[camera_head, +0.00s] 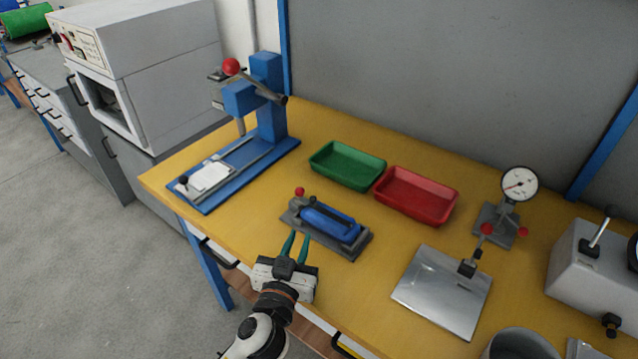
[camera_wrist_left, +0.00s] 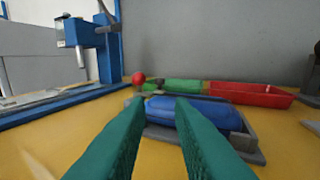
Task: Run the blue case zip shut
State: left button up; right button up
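The blue case (camera_head: 328,224) lies lengthwise in a dark grey holder (camera_head: 354,251) on the yellow bench. A small red knob (camera_head: 299,191) stands at the holder's left end. In the left wrist view the case (camera_wrist_left: 222,113) is just beyond the fingers and partly covered by the right one. Its zip and slider are too small to make out. My left gripper (camera_head: 297,236) is open and empty, with green fingers apart, just in front of the holder's left part. My right gripper is in neither view.
A green tray (camera_head: 346,177) and a red tray (camera_head: 416,207) sit behind the holder. A blue press (camera_head: 268,120) stands at the back left. A metal plate (camera_head: 415,297) and a dial gauge stand (camera_head: 487,226) are to the right. Bare bench lies left of the holder.

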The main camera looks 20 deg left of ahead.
aim_at(313, 201)
pick_arm(q)
jog(key=shift+w+r, duration=0.25)
jog(key=shift+w, duration=0.55)
jog(key=shift+w+r+p, duration=0.15)
jog(key=shift+w+p, duration=0.15)
jog(key=shift+w, duration=0.1)
jog(key=w, duration=0.2)
jog(key=w+p, duration=0.1)
jog(key=w, duration=0.1)
jog(key=shift+w+a, duration=0.2)
jog(key=shift+w, duration=0.15)
jog(key=w, duration=0.4)
jog(key=shift+w+a, duration=0.1)
jog(key=shift+w, duration=0.5)
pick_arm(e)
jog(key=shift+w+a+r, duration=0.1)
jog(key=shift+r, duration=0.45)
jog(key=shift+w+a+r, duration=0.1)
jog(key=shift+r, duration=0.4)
pick_arm(q)
grip_shut()
